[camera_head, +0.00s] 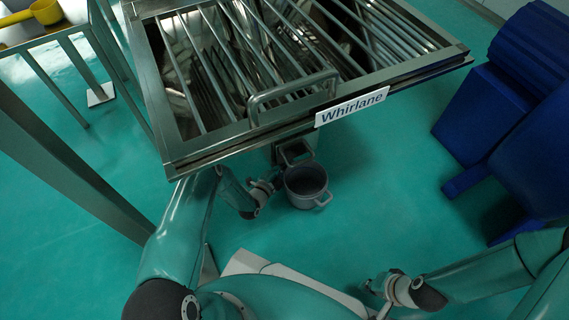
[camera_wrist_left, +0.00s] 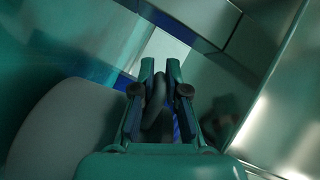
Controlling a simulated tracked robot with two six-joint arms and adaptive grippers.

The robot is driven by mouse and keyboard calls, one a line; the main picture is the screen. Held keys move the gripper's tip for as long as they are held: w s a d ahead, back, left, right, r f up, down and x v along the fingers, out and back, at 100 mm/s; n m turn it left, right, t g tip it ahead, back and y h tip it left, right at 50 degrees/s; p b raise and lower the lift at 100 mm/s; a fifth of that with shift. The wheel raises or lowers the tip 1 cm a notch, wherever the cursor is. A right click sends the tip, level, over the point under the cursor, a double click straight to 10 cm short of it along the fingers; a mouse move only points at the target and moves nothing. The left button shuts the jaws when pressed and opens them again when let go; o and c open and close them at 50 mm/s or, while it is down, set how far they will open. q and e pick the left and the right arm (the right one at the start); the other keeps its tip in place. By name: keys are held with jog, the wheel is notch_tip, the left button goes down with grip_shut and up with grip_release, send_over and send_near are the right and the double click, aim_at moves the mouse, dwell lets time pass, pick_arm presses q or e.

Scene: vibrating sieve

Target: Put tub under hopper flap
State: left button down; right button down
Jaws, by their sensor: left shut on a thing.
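The grey round tub (camera_head: 306,186) is upright below the front edge of the hopper (camera_head: 170,150), beside a small metal outlet (camera_head: 296,152) that may be the flap. I cannot tell how high above the floor the tub is. My left gripper (camera_head: 275,181) is at the tub's left side, shut on its handle. In the left wrist view, the fingers of my left gripper (camera_wrist_left: 160,92) close around a dark curved handle, and a grey rounded surface, likely the tub (camera_wrist_left: 60,130), fills the lower left. My right gripper (camera_head: 378,289) is low at the right, away from the tub; its fingers are too small to read.
The hopper has a bar grate, a front handle (camera_head: 290,88) and a "Whirlane" label (camera_head: 352,106). Blue bins (camera_head: 495,105) stand at the right. A rack with a yellow scoop (camera_head: 45,11) is at the upper left. The green floor right of the tub is clear.

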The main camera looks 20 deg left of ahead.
pick_arm(q)
jog(key=shift+f, duration=0.45)
dwell(0.5)
jog(key=c, duration=1.1)
grip_release()
jog(key=shift+s, duration=0.15)
jog(key=shift+s+a+r, duration=0.15)
jog(key=shift+s, duration=1.05)
jog(key=shift+s+a+r, duration=0.1)
jog(key=shift+s+r, duration=0.05)
jog(key=shift+s, duration=1)
jog(key=shift+s+a+r, duration=0.15)
jog(key=shift+s, duration=1.05)
jog(key=shift+w, duration=0.1)
